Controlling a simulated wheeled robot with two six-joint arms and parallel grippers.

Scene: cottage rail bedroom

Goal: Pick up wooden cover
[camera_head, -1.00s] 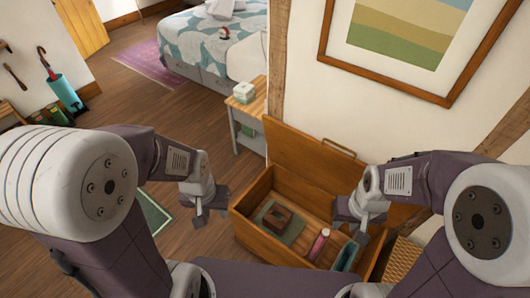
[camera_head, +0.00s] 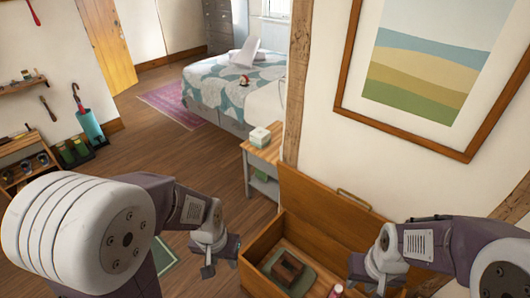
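A small brown wooden cover (camera_head: 287,267), box-like with a dark opening, lies on a dark green mat (camera_head: 304,283) inside an open wooden chest (camera_head: 256,250). The chest's hinged lid (camera_head: 322,213) stands raised against the wall, with a handle on its top edge. My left gripper (camera_head: 221,263) is open and empty, left of the chest over the floor. My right gripper (camera_head: 366,280) is open and empty, over the right part of the chest and to the right of the cover. Neither gripper touches the cover.
A pink-capped bottle (camera_head: 336,290) stands in the chest at the lower edge. A nightstand (camera_head: 262,160) with a tissue box (camera_head: 260,136) is behind the chest. A bed (camera_head: 228,88), a purple rug (camera_head: 172,103) and open wood floor lie beyond. A framed picture hangs right.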

